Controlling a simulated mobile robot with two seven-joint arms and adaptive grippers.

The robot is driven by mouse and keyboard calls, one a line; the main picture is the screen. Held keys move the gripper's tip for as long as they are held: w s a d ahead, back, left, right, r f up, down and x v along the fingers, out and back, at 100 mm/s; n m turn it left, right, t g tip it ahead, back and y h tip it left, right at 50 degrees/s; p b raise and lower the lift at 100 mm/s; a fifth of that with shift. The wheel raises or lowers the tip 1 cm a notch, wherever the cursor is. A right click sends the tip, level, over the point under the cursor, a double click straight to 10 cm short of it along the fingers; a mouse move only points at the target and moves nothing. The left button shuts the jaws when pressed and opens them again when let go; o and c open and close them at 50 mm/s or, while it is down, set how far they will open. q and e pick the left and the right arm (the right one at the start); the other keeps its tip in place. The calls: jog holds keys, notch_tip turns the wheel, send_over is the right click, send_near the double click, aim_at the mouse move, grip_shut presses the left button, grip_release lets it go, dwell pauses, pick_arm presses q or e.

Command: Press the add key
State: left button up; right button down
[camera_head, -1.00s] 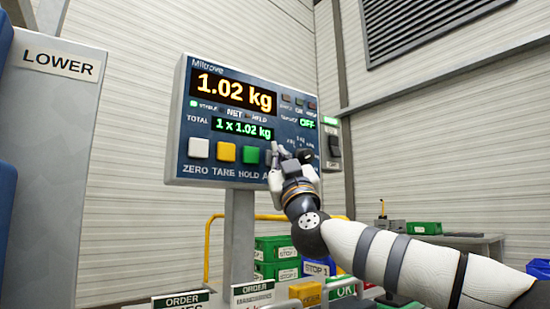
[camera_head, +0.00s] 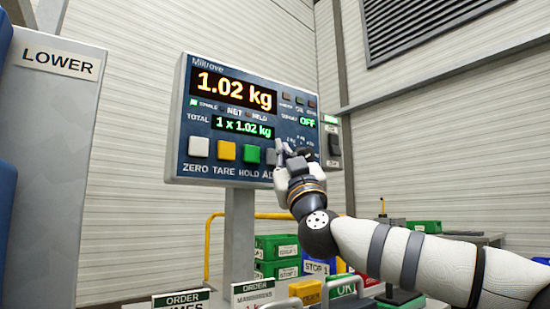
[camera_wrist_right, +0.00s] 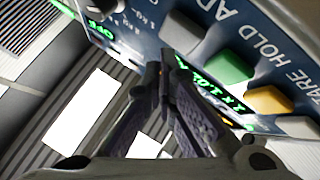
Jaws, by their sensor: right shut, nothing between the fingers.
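The scale's display panel (camera_head: 187,172) shows 1.02 kg, with 1 x 1.02 kg on the TOTAL line. The grey add key (camera_head: 270,156) is right of the green HOLD key (camera_head: 251,153), partly hidden by my right gripper. My right gripper (camera_head: 283,149) is shut and empty, its fingertips just right of the add key. In the right wrist view the add key (camera_wrist_right: 182,32) lies by the AD lettering, just beyond the closed fingertips (camera_wrist_right: 165,72). I cannot tell whether they touch it; they look apart. My left gripper is not in view.
White and yellow keys (camera_head: 226,151) sit left of the green one. A post (camera_head: 238,240) carries the panel. Green crates (camera_head: 277,247), a yellow rail (camera_head: 208,245) and order signs (camera_head: 180,299) stand below. A grey LOWER cabinet (camera_head: 50,150) is at left.

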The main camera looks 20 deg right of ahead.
jog(key=s, duration=0.1)
jog(key=s+d, duration=0.1)
jog(key=s, duration=0.2)
jog(key=shift+s+d, duration=0.35)
dwell(0.5)
